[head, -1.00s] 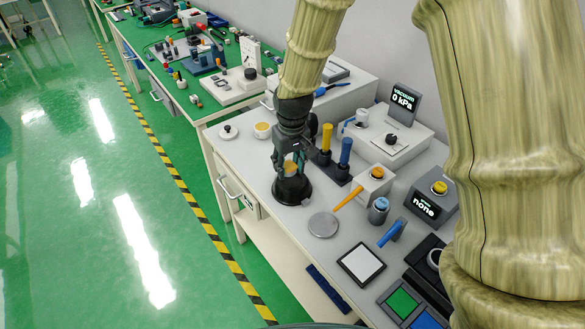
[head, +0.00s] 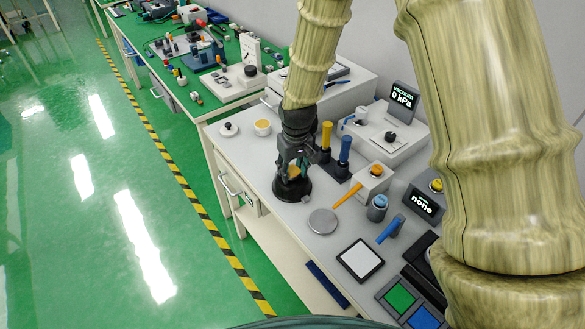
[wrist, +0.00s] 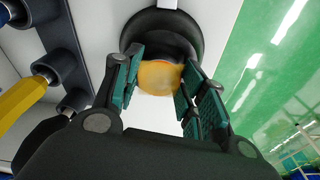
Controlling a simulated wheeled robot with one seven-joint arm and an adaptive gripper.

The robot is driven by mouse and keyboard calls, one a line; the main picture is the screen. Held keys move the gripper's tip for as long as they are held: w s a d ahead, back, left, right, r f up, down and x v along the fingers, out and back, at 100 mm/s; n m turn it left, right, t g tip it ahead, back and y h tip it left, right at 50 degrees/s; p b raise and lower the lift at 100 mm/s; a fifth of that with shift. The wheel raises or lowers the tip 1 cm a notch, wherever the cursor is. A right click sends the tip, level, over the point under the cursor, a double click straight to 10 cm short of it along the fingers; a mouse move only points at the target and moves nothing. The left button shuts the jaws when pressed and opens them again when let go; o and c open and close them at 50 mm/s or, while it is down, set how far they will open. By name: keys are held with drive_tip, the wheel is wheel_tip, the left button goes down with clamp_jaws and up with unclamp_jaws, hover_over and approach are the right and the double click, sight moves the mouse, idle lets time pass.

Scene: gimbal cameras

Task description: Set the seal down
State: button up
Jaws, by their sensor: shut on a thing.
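My gripper (head: 291,162) points down over a round black holder (head: 292,190) on the white bench. Its teal-padded fingers (wrist: 162,68) are shut on a rounded yellow-orange piece (wrist: 156,82), which looks like the seal. In the wrist view the piece sits in front of the round black holder (wrist: 196,28). In the head view only a bit of the piece (head: 293,172) shows between the fingers. I cannot tell whether it touches the holder; its underside is hidden.
Yellow (head: 326,136) and blue (head: 344,150) upright handles stand close to the right of my gripper. A small cream cup (head: 263,128) stands behind on the left.

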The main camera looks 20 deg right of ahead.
sight(295, 175)
drive_tip(key=shift+f, duration=0.55)
drive_tip(key=o, duration=0.9)
drive_tip(key=shift+s, duration=0.1)
drive_tip(key=o, duration=0.4)
drive_tip(key=shift+f, duration=0.15)
drive_tip(key=shift+r, duration=0.65)
wheel_tip(295, 175, up, 12)
drive_tip(key=s+b, duration=0.1)
drive_tip(key=b, duration=0.1)
drive_tip(key=shift+s+d, duration=0.1)
